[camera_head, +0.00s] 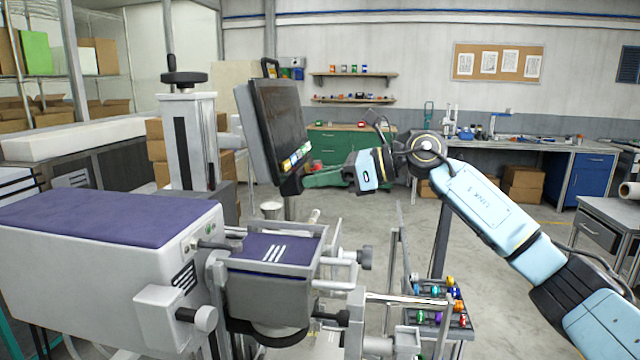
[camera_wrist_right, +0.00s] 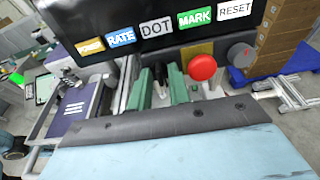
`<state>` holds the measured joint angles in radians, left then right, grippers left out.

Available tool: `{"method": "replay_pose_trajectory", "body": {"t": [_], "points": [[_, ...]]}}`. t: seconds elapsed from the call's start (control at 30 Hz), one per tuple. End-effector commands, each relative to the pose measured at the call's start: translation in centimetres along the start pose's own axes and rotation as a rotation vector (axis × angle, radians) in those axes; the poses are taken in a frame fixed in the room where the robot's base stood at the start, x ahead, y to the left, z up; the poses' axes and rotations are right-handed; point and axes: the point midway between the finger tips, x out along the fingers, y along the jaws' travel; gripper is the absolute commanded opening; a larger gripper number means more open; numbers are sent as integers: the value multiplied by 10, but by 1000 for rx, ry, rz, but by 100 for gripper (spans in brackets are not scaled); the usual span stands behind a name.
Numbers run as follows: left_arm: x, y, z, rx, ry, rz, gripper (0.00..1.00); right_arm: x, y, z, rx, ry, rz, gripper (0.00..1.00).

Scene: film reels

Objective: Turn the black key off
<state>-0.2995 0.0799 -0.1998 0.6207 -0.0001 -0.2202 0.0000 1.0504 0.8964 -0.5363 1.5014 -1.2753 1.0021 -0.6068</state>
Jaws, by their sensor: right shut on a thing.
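The monitor unit (camera_head: 280,130) stands upright in the head view, with a row of labels along its lower edge. In the right wrist view, the labels on its panel (camera_wrist_right: 140,14) read POWER, RATE, DOT, MARK and RESET. My right gripper (camera_head: 306,180) reaches in from the right to the lower edge of the unit. In the wrist view its green fingers (camera_wrist_right: 161,80) are below the DOT label, shut around a small dark part, apparently the black key. The fingers mostly hide the key, and its turn angle cannot be told. My left gripper is out of view.
A red button (camera_wrist_right: 202,67) and a grey knob (camera_wrist_right: 240,55) sit right beside the fingers. A purple-topped machine (camera_head: 110,230) fills the lower left. A tray of colourful small parts (camera_head: 437,318) stands low under my arm. Floor beyond is open.

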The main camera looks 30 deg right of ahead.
Motion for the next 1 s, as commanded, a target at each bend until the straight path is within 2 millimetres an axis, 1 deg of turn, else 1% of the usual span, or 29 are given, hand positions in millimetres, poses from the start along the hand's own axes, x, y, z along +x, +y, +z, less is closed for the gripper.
{"method": "replay_pose_trajectory", "body": {"t": [0.53, 0.57, 0.6, 0.63, 0.87, 1.0], "points": [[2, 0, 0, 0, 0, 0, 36, 0, 0, 1, -27, -2, -2, 0], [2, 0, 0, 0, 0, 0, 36, 0, 0, 1, -27, -2, -2, 20], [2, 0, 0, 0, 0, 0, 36, 0, 0, 1, -27, -2, -2, 25], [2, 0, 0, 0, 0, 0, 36, 0, 0, 1, -27, -2, -2, 27], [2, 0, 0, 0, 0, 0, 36, 0, 0, 1, -26, -1, -2, 27], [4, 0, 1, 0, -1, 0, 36, -7, -1, 0, -25, 0, -4, 27]]}}
